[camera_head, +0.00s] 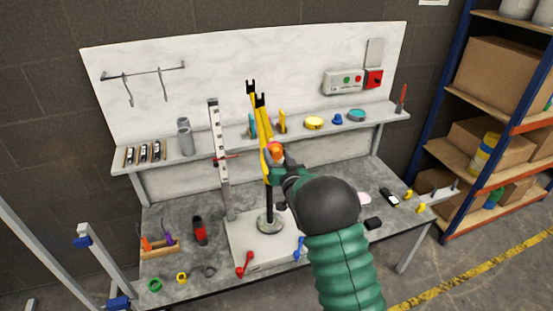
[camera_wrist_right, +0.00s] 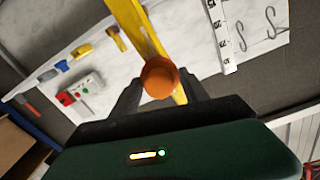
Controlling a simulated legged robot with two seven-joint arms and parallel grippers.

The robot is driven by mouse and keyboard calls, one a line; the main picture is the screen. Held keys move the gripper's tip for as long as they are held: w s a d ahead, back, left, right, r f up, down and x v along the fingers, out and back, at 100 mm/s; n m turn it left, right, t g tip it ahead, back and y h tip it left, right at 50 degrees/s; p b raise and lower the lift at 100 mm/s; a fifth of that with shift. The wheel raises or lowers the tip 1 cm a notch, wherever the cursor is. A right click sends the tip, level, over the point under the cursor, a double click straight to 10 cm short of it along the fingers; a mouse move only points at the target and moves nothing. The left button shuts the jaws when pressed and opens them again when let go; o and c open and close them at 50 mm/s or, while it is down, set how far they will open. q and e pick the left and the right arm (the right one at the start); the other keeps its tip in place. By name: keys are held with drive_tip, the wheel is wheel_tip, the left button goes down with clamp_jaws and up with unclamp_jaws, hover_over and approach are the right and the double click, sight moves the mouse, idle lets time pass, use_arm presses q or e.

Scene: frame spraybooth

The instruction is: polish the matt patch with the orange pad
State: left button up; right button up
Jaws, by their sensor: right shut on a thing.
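My right gripper (camera_head: 278,160) comes in from the lower right and is shut on the round orange pad (camera_head: 275,149). In the right wrist view the orange pad (camera_wrist_right: 159,77) sits between the two dark fingers, in front of a yellow tube (camera_wrist_right: 139,28). The yellow forked frame part (camera_head: 261,122) stands upright on a stand with a round base (camera_head: 269,222). The pad overlaps the yellow tube in both views; I cannot tell whether they touch. I cannot make out the matt patch; pad and gripper hide part of the tube. My left gripper is not in view.
An upright measuring rule (camera_head: 219,150) stands just left of the frame part. A shelf (camera_head: 350,128) with cups and tins runs behind. Red (camera_head: 244,264) and blue (camera_head: 299,249) clamp-like handles are at the front of the bench (camera_head: 175,211). A storage rack (camera_head: 452,75) stands right.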

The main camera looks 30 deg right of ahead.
sight(272, 138)
drive_tip(key=shift+w+r+p, duration=0.1)
drive_tip(key=shift+r+p, duration=0.85)
drive_tip(key=shift+r, duration=1.15)
drive_tip(key=shift+a+f+b, duration=0.1)
drive_tip(key=shift+f+b, duration=0.1)
drive_tip(key=shift+b, duration=0.25)
wheel_tip(272, 138, down, 4)
drive_tip(key=b, duration=0.3)
drive_tip(key=shift+r+b, duration=0.1)
drive_tip(key=shift+b, duration=0.2)
drive_tip(key=shift+f, duration=0.25)
wheel_tip(272, 138, down, 7)
drive_tip(key=b, duration=0.7)
